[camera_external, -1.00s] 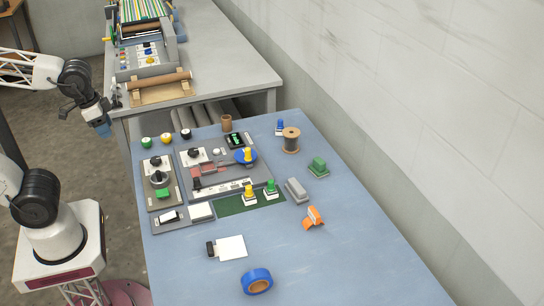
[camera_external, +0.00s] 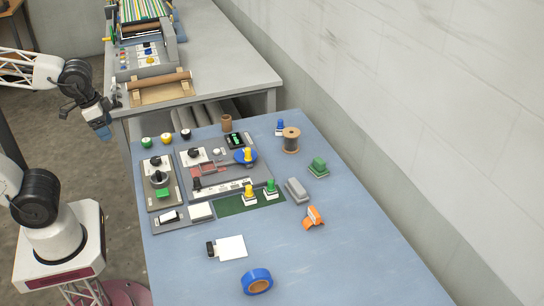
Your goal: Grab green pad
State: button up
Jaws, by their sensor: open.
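A green block-like pad (camera_external: 318,166) on a grey base lies at the right side of the blue table, near the wall side. A flat dark green mat (camera_external: 232,206) lies nearer the middle, with a yellow and a green stamp-like piece standing on it or at its edge. My gripper (camera_external: 104,133) hangs at the left, off the table's far left corner and well away from both green things. It is open and appears empty, though its fingers show small.
Control panels (camera_external: 223,172) fill the table's left. A press (camera_external: 146,45) stands on the grey bench behind. The front right is clear.

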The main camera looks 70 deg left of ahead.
jog(key=w+a+f+m+t+y, duration=0.1)
jog(key=w+m+t+y, duration=0.25)
jog(key=w+m, duration=0.95)
jog(key=w+a+f+m+t+y, duration=0.1)
jog(key=w+a+m+t+y, duration=0.2)
jog(key=w, duration=2)
jog(key=m+t+h, duration=0.4)
jog(key=m, duration=1.4)
send_near(318, 161)
jog(key=shift+w+a+f, duration=0.1)
jog(key=shift+w+f, duration=0.1)
jog(key=shift+w, duration=0.15)
jog(key=shift+x, duration=3.25)
jog(key=shift+w+a, duration=0.1)
jog(key=shift+w, duration=0.05)
